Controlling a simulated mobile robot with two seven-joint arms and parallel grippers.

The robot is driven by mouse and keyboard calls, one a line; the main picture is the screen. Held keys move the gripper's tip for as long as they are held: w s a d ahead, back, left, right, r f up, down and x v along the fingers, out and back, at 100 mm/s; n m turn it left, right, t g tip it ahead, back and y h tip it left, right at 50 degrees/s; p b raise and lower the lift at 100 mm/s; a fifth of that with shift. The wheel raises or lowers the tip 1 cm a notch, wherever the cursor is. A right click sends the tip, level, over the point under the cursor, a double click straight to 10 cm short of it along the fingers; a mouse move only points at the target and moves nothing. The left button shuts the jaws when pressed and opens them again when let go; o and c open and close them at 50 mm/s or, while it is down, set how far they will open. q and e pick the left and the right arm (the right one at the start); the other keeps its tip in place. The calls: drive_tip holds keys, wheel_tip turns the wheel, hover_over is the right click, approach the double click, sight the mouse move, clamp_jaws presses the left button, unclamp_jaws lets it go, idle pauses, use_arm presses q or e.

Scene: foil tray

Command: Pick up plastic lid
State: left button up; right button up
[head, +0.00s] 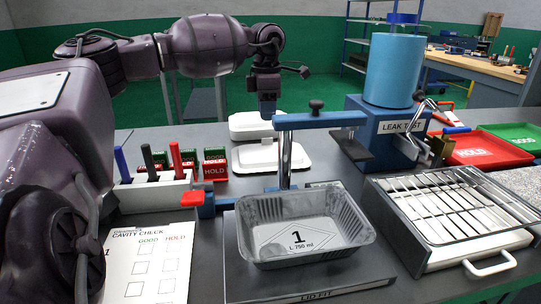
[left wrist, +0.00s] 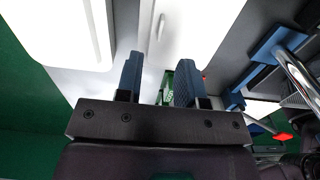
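Two white lid-like pieces lie on the grey table behind the foil tray in the head view. The nearer one (head: 270,157) is flat with a raised middle, and the farther one (head: 248,124) stands taller. I cannot tell for certain which is the plastic lid. My left gripper (head: 267,109) points down above them, near the far piece. In the left wrist view its two blue fingers (left wrist: 158,80) are apart with nothing clearly held between them, and white surfaces show beyond. Whether the fingertips touch a white piece is unclear. My right gripper is not in view.
The foil tray (head: 258,235) sits in a fixture with a blue overhead bar (head: 320,121). A pen rack with GOOD and HOLD blocks (head: 215,170) stands left. A leak tester (head: 390,128), a wire rack (head: 455,210) and red (head: 475,150) and green (head: 515,135) trays stand right.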

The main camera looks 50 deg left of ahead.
sight(269, 152)
use_arm(q)
drive_tip(key=shift+f, duration=3.9)
clamp_jaws()
